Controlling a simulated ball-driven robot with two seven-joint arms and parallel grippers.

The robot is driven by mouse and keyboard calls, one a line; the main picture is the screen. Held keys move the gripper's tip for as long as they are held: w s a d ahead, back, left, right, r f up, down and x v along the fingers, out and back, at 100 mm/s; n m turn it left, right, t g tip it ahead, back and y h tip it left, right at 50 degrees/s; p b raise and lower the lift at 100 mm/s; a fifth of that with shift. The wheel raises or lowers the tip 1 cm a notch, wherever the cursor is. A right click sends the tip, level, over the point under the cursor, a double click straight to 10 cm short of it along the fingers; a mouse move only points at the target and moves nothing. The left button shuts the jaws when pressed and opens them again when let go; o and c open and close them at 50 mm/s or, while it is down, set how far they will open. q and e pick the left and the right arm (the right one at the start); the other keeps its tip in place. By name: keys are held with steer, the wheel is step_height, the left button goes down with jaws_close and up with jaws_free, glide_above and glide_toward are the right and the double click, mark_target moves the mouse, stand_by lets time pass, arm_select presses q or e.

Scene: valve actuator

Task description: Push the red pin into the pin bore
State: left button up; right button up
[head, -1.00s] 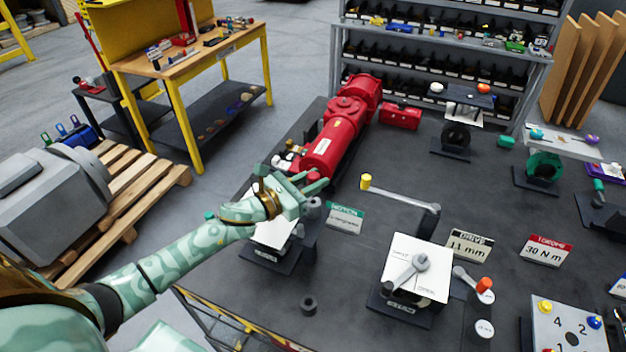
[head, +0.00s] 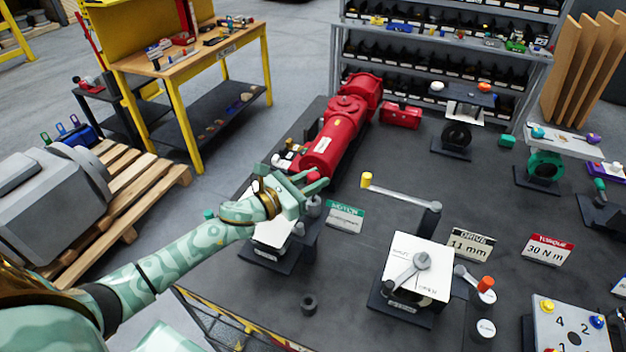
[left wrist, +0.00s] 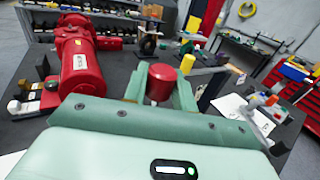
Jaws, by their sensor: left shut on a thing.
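My left gripper (head: 311,182) reaches in from the left over the near left part of the dark bench. It is shut on the red pin (left wrist: 161,80), whose wide round head shows between the two fingers in the left wrist view. In the head view only a little of the red pin (head: 314,175) shows beside the fingers. A grey cylindrical post (head: 314,207) stands just below and beside the gripper. The lower part of the pin and the pin bore are hidden, so I cannot tell how far in the pin is. My right gripper is not in view.
A red actuator (head: 340,130) lies on the bench beyond the gripper. A white-topped stand (head: 270,232) is under the gripper. A yellow-knobbed crank (head: 400,194) and a lever stand (head: 418,262) are to the right. The bench front around a small dark ring (head: 309,303) is mostly clear.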

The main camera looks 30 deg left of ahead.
mark_target(313, 197)
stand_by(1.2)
arm_select(q)
steer(key=shift+f+b, duration=2.5)
steer(key=shift+b, duration=0.35)
steer(key=o, duration=1.1)
steer(key=b+v, duration=0.3)
steer(key=v, duration=1.3)
steer(key=shift+s, duration=0.25)
